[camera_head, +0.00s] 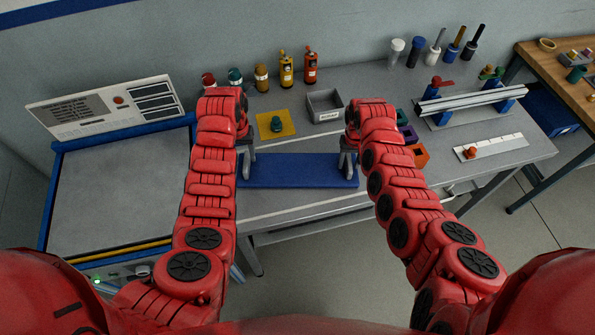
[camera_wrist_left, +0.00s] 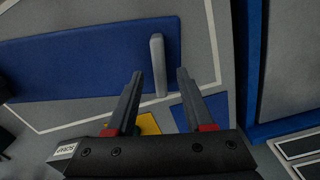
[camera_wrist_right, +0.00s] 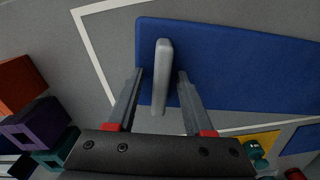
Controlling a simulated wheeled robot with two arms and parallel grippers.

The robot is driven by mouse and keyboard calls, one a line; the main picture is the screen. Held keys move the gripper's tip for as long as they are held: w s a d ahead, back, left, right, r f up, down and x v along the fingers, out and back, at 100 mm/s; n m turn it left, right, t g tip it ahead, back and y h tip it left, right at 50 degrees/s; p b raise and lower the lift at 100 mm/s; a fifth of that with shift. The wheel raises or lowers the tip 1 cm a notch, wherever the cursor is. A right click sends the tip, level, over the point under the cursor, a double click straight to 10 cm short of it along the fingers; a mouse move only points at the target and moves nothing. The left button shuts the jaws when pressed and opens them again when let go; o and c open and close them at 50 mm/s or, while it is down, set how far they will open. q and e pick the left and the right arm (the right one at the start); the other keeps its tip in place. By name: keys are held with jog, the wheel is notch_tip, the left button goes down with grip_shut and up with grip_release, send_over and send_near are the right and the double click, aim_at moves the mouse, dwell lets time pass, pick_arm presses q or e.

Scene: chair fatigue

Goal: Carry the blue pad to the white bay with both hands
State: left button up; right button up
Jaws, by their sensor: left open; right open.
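The blue pad (camera_head: 298,171) lies flat on the grey table, with an upright grey handle near each end. A white outline on the table runs around it, seen also in the left wrist view (camera_wrist_left: 216,50). My left gripper (camera_head: 246,165) is open at the pad's left end. In the left wrist view, the grey handle (camera_wrist_left: 157,55) stands between the tips of the open fingers (camera_wrist_left: 160,75). My right gripper (camera_head: 348,162) is open at the right end, and its handle (camera_wrist_right: 162,70) stands between the fingers (camera_wrist_right: 161,76). I cannot tell whether any finger touches a handle.
Behind the pad are a yellow mat (camera_head: 276,124) with a green object and a grey labelled bin (camera_head: 324,106). Orange (camera_head: 417,154) and purple boxes stand close right of my right arm. A blue-edged grey machine bed (camera_head: 115,190) is at left. A rail fixture (camera_head: 470,100) is at right.

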pick_arm(q)
notch_tip(320, 180, up, 8)
pick_arm(e)
notch_tip(320, 180, up, 12)
dwell(0.7)
dwell(0.3)
pick_arm(q)
jog(key=shift+w+f, duration=0.1)
